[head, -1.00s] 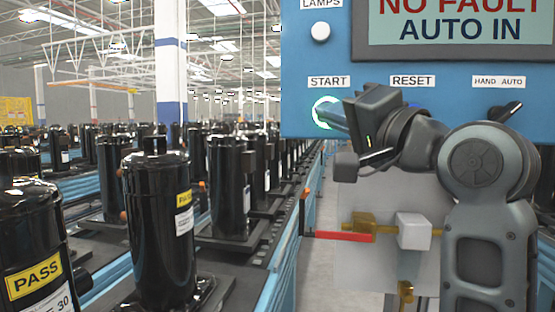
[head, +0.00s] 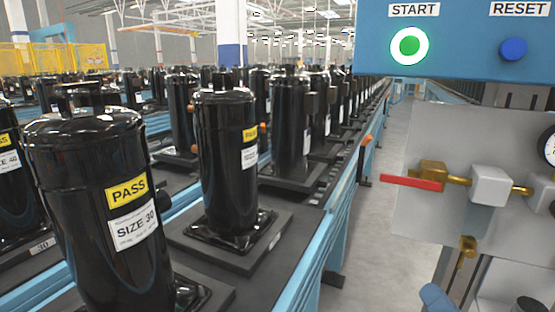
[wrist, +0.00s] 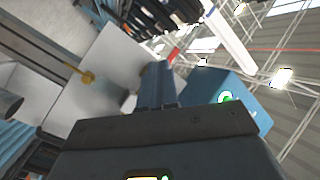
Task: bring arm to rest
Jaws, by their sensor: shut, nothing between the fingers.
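My gripper (wrist: 157,85) shows in the wrist view with its blue-grey fingers together and nothing between them. It is apart from the blue control panel (wrist: 250,103), which shows tilted beyond it to the right. In the head view the panel (head: 455,62) hangs at upper right. Its START button (head: 409,46) glows green inside a white ring and nothing touches it. The blue RESET button (head: 513,49) is to its right. Most of my arm is out of the head view. A small blue-grey piece at the bottom edge may be my fingertips.
A grey plate with a valve, its red handle (head: 411,183) level, stands below the panel. A gauge (head: 549,147) is cut off at the right edge. Black compressors (head: 228,160) stand on pallets along conveyors at left. The aisle floor (head: 365,235) between is clear.

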